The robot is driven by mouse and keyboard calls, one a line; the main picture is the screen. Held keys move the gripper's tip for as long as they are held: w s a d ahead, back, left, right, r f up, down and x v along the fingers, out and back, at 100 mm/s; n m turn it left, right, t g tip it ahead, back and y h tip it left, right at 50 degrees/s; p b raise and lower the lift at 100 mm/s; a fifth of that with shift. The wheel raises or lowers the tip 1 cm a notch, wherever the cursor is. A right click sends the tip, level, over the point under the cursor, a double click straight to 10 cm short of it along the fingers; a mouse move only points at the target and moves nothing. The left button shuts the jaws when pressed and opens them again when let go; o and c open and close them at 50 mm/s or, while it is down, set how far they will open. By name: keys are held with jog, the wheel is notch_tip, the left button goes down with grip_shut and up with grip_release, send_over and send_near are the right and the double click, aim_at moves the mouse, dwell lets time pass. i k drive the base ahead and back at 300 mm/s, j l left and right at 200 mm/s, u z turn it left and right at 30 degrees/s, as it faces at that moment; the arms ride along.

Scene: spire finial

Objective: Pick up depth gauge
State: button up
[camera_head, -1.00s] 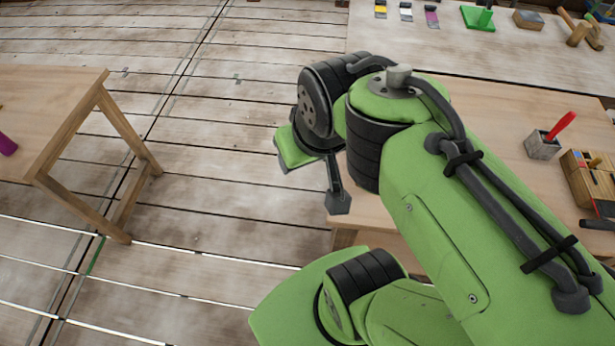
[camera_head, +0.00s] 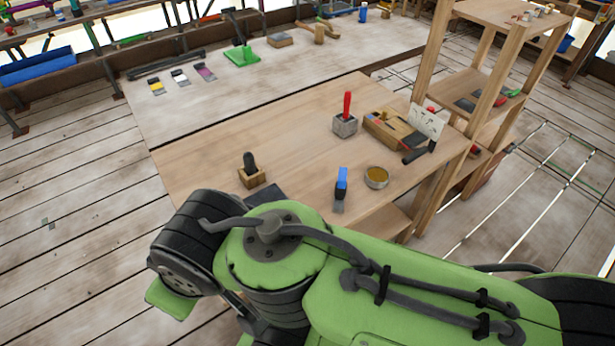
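I cannot single out a depth gauge with certainty. Small tools stand on the wooden workbench (camera_head: 290,145): a black-handled tool (camera_head: 249,163) in a wooden block, a red-handled tool (camera_head: 347,104) in a grey block, and a blue-handled tool (camera_head: 341,184) lying near the front edge. A wooden box (camera_head: 388,128) with several small items is at the right, beside a white card (camera_head: 426,120). My arm crosses the lower part of the view in front of the bench. Its end is at the lower left, and the fingers are mostly hidden, so their opening does not show.
A round tin (camera_head: 376,177) with yellowish contents is near the bench's front edge. A wooden shelf rack (camera_head: 427,60) stands at the right. A pale table (camera_head: 290,62) behind holds scrapers, a green stand (camera_head: 242,55) and a mallet. Plank floor is open at left.

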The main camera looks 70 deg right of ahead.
aim_at(341, 186)
jog(key=l+z, duration=0.1)
jog(key=z, duration=2.5)
jog(key=k+l, duration=0.05)
jog(key=l, duration=0.05)
